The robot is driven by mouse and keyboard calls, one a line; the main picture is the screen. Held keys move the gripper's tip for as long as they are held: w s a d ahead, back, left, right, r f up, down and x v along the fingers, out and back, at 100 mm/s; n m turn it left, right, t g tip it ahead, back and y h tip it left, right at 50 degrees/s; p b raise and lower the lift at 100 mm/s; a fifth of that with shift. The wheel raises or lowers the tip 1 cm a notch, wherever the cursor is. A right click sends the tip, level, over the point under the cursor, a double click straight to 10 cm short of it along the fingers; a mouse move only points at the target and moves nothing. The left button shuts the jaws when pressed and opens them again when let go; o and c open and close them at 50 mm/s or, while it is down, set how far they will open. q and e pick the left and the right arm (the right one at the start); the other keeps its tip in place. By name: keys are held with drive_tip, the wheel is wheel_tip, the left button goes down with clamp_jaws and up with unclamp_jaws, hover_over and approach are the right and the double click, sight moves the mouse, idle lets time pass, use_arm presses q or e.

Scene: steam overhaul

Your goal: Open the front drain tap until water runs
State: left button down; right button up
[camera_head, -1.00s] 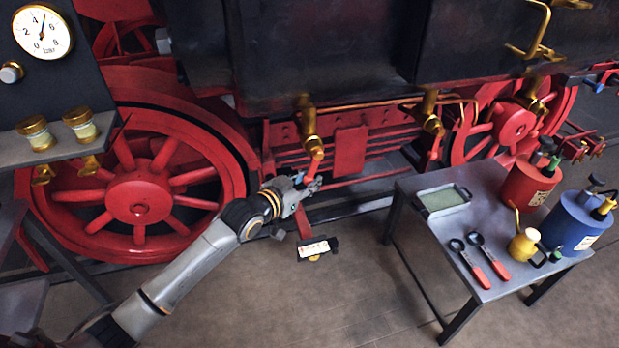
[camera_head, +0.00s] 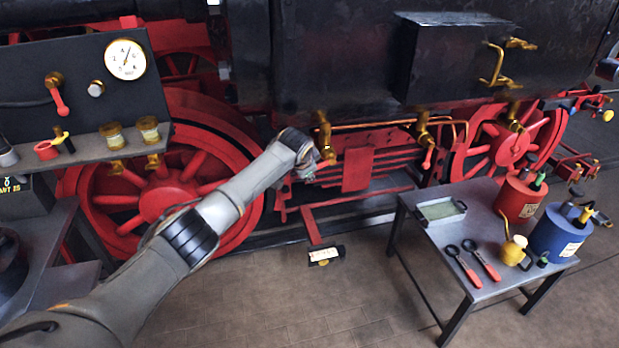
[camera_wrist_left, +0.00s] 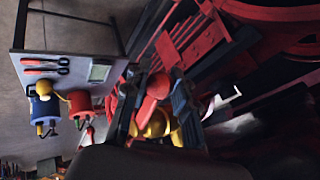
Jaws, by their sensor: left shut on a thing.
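The handle is hidden by the gripper in the head view. A second brass tap (camera_head: 424,130) with a red handle (camera_head: 428,157) hangs further right. I see no running water. My right gripper is not in view.
A metal table (camera_head: 425,224) stands at the right with a tray, red-handled tools, a red can (camera_head: 518,197) and a blue can (camera_head: 562,232). A gauge panel (camera_head: 85,75) and shelf stand at the left. Floor between them is clear, except a small labelled block (camera_head: 325,255).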

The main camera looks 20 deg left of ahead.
use_arm(q)
drive_tip(key=shift+a+r+g+y, duration=0.1)
drive_tip(key=shift+r+g+y, duration=0.4)
drive_tip(key=shift+r+y, duration=0.1)
drive_tip(key=shift+s+r+m+g+y, duration=0.1)
drive_tip(key=shift+r+m+g+y, duration=0.2)
drive_tip(key=shift+m+y, duration=0.1)
drive_tip(key=shift+a+r+y, duration=0.1)
drive_tip(key=shift+r+y, duration=0.15)
drive_tip(key=shift+y, duration=0.15)
drive_tip(key=shift+r, duration=0.1)
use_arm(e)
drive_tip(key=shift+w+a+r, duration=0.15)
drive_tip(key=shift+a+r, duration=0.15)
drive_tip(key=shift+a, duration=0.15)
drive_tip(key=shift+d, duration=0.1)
use_arm(q)
drive_tip(key=c, duration=1.1)
unclamp_jaws()
drive_tip(key=shift+o, duration=0.2)
drive_tip(key=shift+r, duration=0.1)
drive_tip(key=v, duration=1.2)
